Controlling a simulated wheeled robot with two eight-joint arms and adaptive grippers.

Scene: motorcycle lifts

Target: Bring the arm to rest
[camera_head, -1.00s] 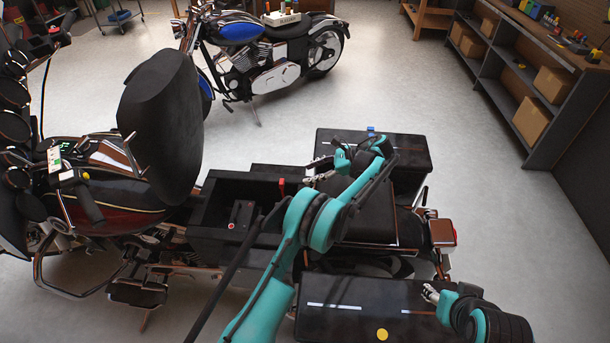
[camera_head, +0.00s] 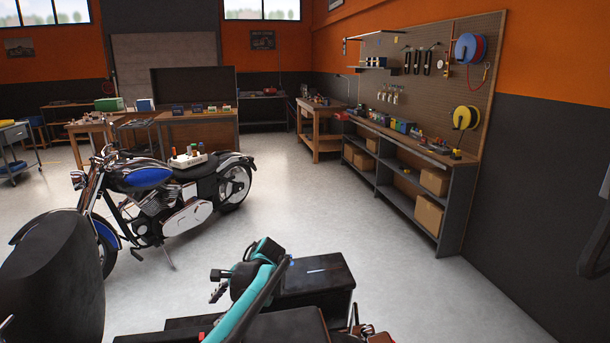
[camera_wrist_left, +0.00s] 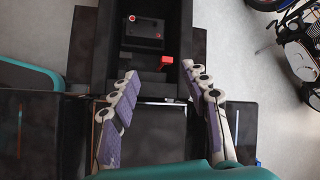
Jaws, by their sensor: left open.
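My left arm (camera_head: 245,308) is teal and reaches up from the bottom of the head view over the near motorcycle. My left gripper (camera_head: 217,284) is small there, left of a black side case (camera_head: 318,277). In the left wrist view its two padded fingers (camera_wrist_left: 159,70) stand wide apart with nothing between them. Beyond the fingertips is an open black compartment (camera_wrist_left: 118,62) holding a small dark box with a red button (camera_wrist_left: 143,34) and a red piece (camera_wrist_left: 166,62). My right gripper is outside both current views.
A motorcycle with a blue tank (camera_head: 148,178) stands behind, with a white tray (camera_head: 188,159) on its seat. A black backrest (camera_head: 55,280) fills the lower left. Shelving (camera_head: 405,185) lines the right wall. The floor (camera_head: 340,220) between is clear.

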